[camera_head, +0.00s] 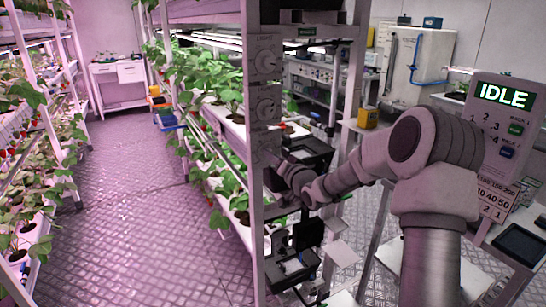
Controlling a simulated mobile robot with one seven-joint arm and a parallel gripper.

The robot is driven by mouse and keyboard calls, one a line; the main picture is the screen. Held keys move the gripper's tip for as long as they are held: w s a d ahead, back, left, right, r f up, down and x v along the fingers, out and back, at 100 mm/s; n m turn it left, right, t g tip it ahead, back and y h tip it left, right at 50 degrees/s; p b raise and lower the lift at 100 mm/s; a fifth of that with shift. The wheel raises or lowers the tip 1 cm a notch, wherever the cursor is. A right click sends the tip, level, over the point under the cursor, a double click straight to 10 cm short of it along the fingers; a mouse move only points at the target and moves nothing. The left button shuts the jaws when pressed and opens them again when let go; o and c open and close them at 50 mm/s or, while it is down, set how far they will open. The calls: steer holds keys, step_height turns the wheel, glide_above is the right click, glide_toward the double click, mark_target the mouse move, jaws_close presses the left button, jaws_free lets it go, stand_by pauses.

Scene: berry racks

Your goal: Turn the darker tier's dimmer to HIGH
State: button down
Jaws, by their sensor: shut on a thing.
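The lower planted tier (240,202) looks dimmer.
An IDLE panel (503,94) stands at the right, close to my arm. Another plant rack (72,115) lines the left.

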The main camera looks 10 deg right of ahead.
stand_by(0.4)
steer(key=c, duration=0.5)
jaws_free()
steer(key=v, duration=1.7)
steer(key=shift+s, duration=0.2)
